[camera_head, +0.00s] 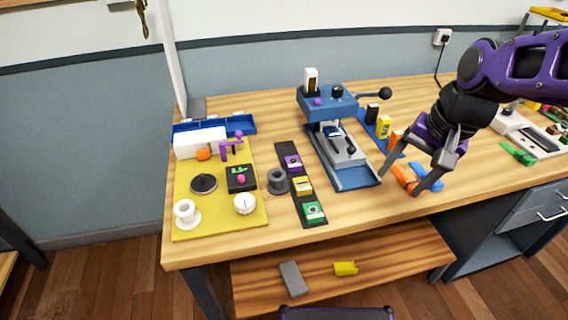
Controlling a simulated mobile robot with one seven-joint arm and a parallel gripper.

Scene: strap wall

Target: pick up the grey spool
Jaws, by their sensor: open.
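The grey spool (278,181) stands upright on the wooden table, between the yellow mat and the dark strip. It looks close to the left edge of the strip; I cannot tell whether they touch. My gripper (402,186) is open and empty, well to the right of the spool. Its two fingers point down above orange and blue pieces (409,178) near the table's front. The blue press-like machine (340,140) stands between my gripper and the spool.
A yellow mat (220,226) at the left holds a white spool (186,214), a dial and other parts. The dark strip (292,192) carries several coloured blocks. A lower shelf (350,290) holds a grey block and a yellow piece. Bare table lies in front of the machine.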

